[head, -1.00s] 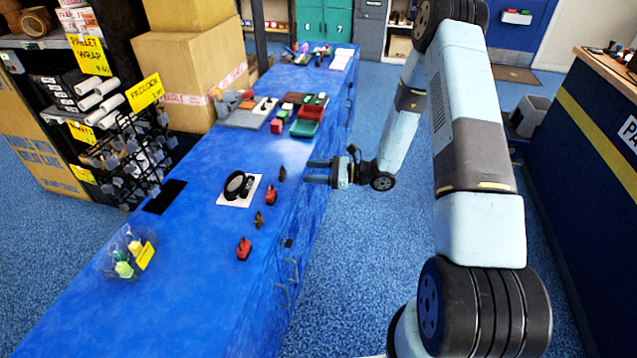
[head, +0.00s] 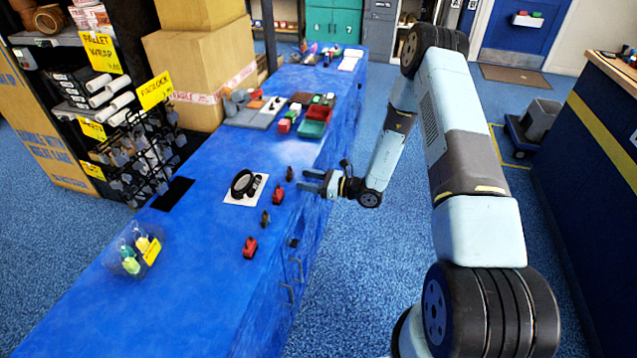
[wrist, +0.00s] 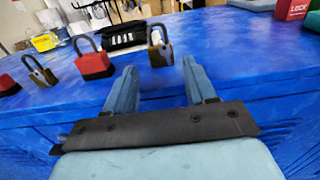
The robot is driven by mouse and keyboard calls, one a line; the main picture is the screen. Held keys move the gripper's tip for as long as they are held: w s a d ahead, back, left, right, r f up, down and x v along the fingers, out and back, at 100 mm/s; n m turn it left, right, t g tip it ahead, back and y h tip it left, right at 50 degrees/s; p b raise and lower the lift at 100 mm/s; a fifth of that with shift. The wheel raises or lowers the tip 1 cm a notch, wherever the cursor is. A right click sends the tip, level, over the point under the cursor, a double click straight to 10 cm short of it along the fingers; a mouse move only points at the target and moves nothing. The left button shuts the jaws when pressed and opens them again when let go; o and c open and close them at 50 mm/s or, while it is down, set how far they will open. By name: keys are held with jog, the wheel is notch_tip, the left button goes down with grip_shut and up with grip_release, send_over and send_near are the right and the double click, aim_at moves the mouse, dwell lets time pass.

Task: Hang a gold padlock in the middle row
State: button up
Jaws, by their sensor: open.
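Two brassy gold-brown padlocks and two red ones stand in a line along the right edge of the blue counter. The farthest gold padlock (head: 290,174) stands just beyond my gripper (head: 308,182). In the wrist view this gold padlock (wrist: 160,56) is upright, ahead of and between the fingertips of my open, empty gripper (wrist: 160,70). The other gold padlock (head: 265,220) stands between the red padlock (head: 278,196) and the nearer red padlock (head: 250,249). The black wire rack (head: 140,160) with rows of hooks and hanging grey items stands at the counter's left edge; its rows are hard to separate.
A clear bin of yellow and green items (head: 132,255) is at the near left. A black mat (head: 173,194) lies before the rack. Cartons (head: 200,75) stand behind. The counter's middle is mostly clear.

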aim_at(292, 176)
jog(key=shift+x, duration=2.55)
jog(key=shift+w, duration=0.1)
jog(key=c, duration=0.8)
jog(key=shift+c, duration=0.2)
jog(key=shift+w+d+r, duration=0.1)
jog(key=shift+d+r, duration=0.1)
jog(key=shift+r, duration=0.8)
jog(key=shift+d, duration=0.1)
